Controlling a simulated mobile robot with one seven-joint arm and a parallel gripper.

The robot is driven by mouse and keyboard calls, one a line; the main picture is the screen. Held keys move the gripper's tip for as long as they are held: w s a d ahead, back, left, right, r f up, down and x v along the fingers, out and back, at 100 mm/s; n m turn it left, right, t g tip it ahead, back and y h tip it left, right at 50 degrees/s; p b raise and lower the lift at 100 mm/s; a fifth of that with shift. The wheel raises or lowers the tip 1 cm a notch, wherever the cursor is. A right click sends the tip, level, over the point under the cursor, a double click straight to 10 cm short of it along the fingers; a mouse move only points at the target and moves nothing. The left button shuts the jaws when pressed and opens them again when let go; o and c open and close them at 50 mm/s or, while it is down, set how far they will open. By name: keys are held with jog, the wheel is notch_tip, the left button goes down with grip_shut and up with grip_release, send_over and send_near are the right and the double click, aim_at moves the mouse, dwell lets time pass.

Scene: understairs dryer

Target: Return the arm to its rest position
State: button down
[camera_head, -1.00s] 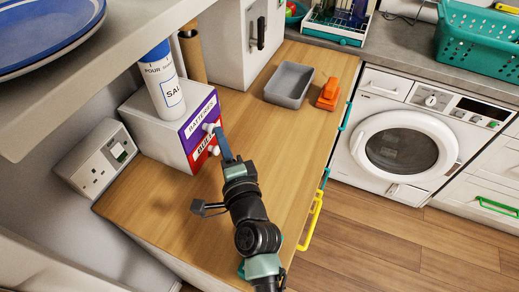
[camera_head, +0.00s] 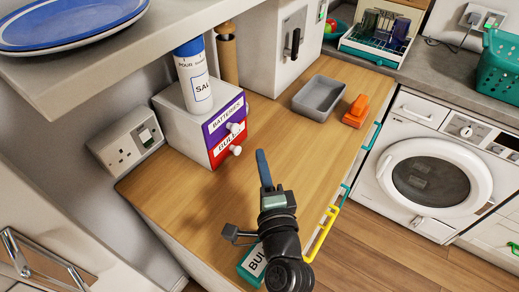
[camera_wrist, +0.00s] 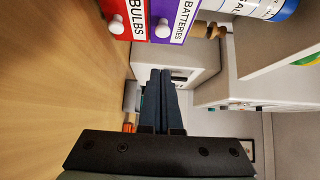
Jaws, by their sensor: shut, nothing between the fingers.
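My arm reaches forward over the wooden worktop (camera_head: 210,207). My gripper (camera_head: 261,155) is shut and empty, its dark blue fingers pressed together. It is apart from the small drawer unit (camera_head: 180,122), to the right of its knobs in the head view. The purple BATTERIES drawer (camera_head: 223,119) sits above the red BULBS drawer (camera_head: 226,148), and both look closed. In the wrist view the shut fingers (camera_wrist: 160,74) point away past the unit, with the red drawer (camera_wrist: 137,12) and purple drawer (camera_wrist: 180,18) at the top.
A teal box (camera_head: 247,268) with a partly hidden label lies beside my arm. A salt canister (camera_head: 196,78) stands on the drawer unit under a shelf (camera_head: 120,65). A grey tray (camera_head: 319,98) and orange object (camera_head: 357,111) sit farther back. A yellow handle (camera_head: 322,233) sticks out at the front edge.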

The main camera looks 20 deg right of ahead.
jog(key=shift+s+a+f+b, duration=0.1)
jog(key=shift+s+a+b, duration=0.15)
jog(key=shift+s, duration=1.1)
jog(key=shift+s+a+b, duration=0.2)
jog(key=shift+s, duration=1.15)
